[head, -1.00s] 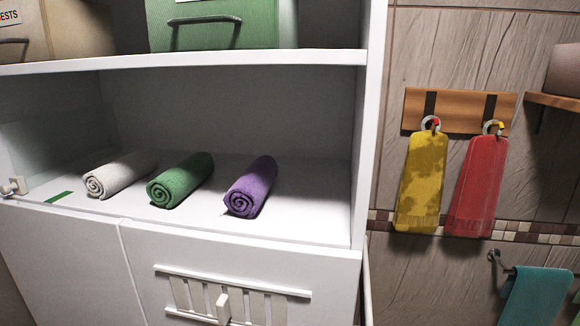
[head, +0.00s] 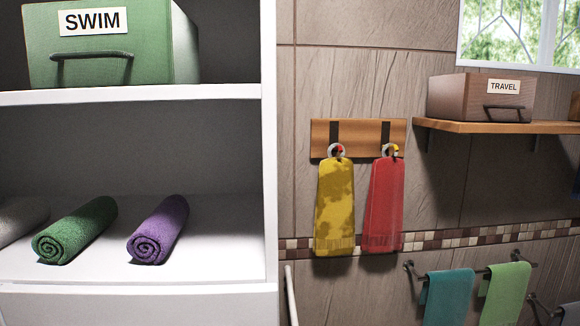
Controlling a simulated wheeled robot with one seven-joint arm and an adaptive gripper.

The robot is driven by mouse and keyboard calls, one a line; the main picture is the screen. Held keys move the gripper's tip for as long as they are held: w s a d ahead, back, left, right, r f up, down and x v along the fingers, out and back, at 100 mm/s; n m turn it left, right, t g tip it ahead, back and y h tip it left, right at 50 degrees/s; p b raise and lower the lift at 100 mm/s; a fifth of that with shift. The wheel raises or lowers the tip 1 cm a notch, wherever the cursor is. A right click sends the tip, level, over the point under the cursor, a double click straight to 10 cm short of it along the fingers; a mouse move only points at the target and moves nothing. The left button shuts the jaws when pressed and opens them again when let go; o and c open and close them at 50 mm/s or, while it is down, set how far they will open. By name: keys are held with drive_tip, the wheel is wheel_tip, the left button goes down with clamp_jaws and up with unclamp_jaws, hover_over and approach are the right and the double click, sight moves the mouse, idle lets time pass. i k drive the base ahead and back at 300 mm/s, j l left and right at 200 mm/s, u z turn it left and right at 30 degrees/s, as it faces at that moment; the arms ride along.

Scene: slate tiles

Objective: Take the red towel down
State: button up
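The red towel (head: 384,208) hangs from the right hook of a wooden rack (head: 360,134) on the tiled wall. A ring at its top (head: 390,150) goes over the hook. A yellow patterned towel (head: 334,208) hangs from the left hook, close beside the red one with a narrow gap. My gripper is not in view.
A white cabinet (head: 269,190) stands left, holding rolled towels (head: 158,230) and a green SWIM box (head: 100,45). Right of the rack, a wooden shelf (head: 480,127) bears a TRAVEL box (head: 482,97). Below it, teal (head: 448,295) and green (head: 505,291) towels hang on rails.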

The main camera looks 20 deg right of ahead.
sight(382, 231)
drive_tip(key=l+z, duration=0.3)
drive_tip(key=l, duration=1.5)
